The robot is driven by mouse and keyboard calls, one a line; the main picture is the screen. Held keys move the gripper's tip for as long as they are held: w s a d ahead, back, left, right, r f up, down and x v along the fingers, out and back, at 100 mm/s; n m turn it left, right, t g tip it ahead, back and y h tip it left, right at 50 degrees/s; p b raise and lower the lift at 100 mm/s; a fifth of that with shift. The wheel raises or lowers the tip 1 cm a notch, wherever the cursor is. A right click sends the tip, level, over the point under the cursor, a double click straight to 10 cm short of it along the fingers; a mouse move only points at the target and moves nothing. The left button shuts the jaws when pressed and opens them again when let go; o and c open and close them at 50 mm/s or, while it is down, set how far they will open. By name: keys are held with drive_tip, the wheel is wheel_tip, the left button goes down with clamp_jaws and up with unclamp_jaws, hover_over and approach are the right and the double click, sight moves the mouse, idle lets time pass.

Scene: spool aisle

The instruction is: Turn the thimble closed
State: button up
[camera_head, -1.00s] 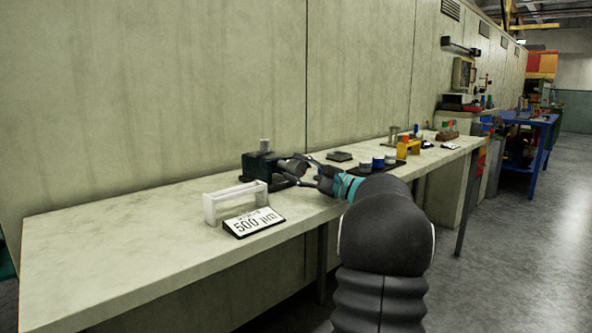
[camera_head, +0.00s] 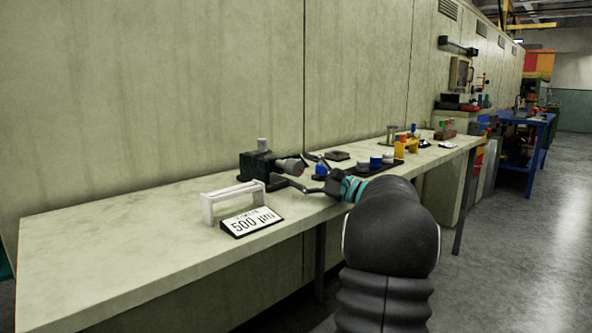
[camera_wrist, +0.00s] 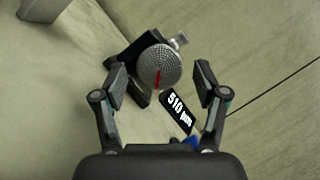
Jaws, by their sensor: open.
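The thimble (camera_head: 291,166) is a grey knurled cylinder sticking out of a dark block (camera_head: 257,168) on the bench. In the wrist view the thimble (camera_wrist: 158,66) shows end-on as a dotted round face with a red line on it. My gripper (camera_head: 298,169) is open, with its fingers spread around the front of the thimble. In the wrist view my gripper (camera_wrist: 160,72) has one finger on each side of the thimble, with a gap on both sides. A small black display (camera_wrist: 178,110) beside the thimble reads 510 µm.
A white sign (camera_head: 249,221) reading 500 µm stands in front of a pale bracket (camera_head: 208,207). A dark tray (camera_head: 375,168) with several coloured pieces lies right of my gripper. The bench top (camera_head: 100,245) is clear at the left.

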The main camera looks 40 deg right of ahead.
sight(301, 170)
drive_tip(key=v, duration=0.5)
drive_tip(key=shift+s+a+n+b, duration=0.1)
drive_tip(key=shift+s+n+b, duration=0.25)
drive_tip(key=shift+n+b, duration=0.2)
drive_tip(key=s+a+r+n+g+h+b, duration=0.1)
drive_tip(key=s+r+n+h+b, duration=0.1)
drive_tip(key=s+n+h+b, duration=0.5)
drive_tip(key=shift+n, duration=0.55)
drive_tip(key=w, duration=0.4)
drive_tip(key=w+a+p, duration=0.1)
drive_tip(key=w, duration=0.4)
drive_tip(key=w+p, duration=0.1)
drive_tip(key=w, duration=0.4)
drive_tip(key=shift+w+a, duration=0.15)
drive_tip(key=shift+a, duration=0.1)
drive_tip(key=shift+f, duration=0.1)
drive_tip(key=shift+c, duration=0.2)
